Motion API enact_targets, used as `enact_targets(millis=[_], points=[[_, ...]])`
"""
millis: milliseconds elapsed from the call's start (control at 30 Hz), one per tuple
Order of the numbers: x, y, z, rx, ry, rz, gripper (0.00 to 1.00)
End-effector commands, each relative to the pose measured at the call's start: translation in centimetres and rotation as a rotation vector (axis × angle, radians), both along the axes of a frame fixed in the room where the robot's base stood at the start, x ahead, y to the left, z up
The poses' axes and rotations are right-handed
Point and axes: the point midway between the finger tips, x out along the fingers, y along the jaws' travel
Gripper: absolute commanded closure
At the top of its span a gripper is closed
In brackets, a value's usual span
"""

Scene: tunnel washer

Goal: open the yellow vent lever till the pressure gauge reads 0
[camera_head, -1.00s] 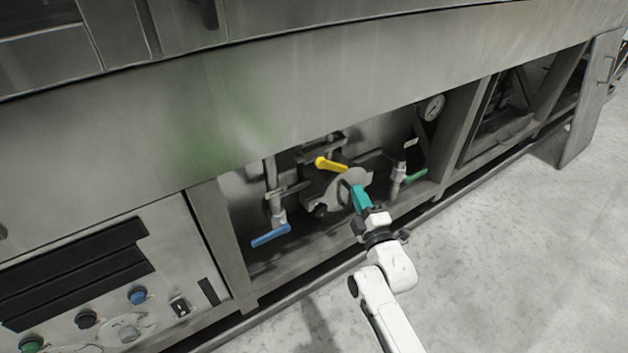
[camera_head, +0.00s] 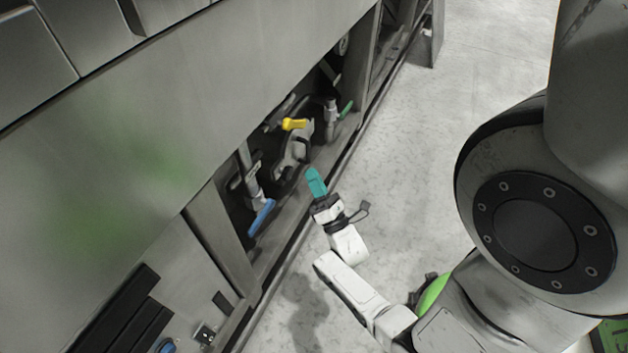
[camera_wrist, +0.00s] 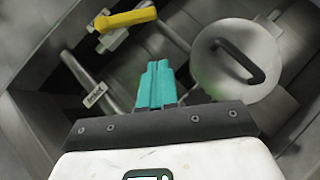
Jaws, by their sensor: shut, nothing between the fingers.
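The yellow vent lever (camera_head: 295,124) is inside the open bay of the machine, up and left of my gripper in the head view. It also shows at the top left of the wrist view (camera_wrist: 126,19), on a metal valve body. My gripper (camera_head: 313,176), with teal fingers, is shut and empty just outside the bay. In the wrist view its fingers (camera_wrist: 157,72) are apart from the lever, below and right of it. The pressure gauge (camera_head: 343,45) is mostly hidden at the bay's far end, and its reading cannot be told.
A round metal cover with a black handle (camera_wrist: 237,60) is right of the fingers in the wrist view. A blue lever (camera_head: 262,217) and a green lever (camera_head: 346,109) flank the yellow one. The bay's frame post (camera_head: 222,238) stands at left. Open floor (camera_head: 440,130) lies right.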

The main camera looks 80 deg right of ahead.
Motion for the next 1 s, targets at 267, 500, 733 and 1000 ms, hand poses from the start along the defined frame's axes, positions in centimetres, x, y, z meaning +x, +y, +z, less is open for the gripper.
enact_targets(millis=[267, 500, 733, 1000], points=[[3.3, -3.3, 3.2, -0.002, -0.004, 0.0, 1.0], [3.3, -5.3, 5.8, 0.0, -0.001, 0.001, 1.0], [3.1, -6.0, 6.7, 0.003, -0.001, 0.002, 1.0], [3.1, -6.0, 6.7, 0.001, 0.0, 0.002, 1.0]])
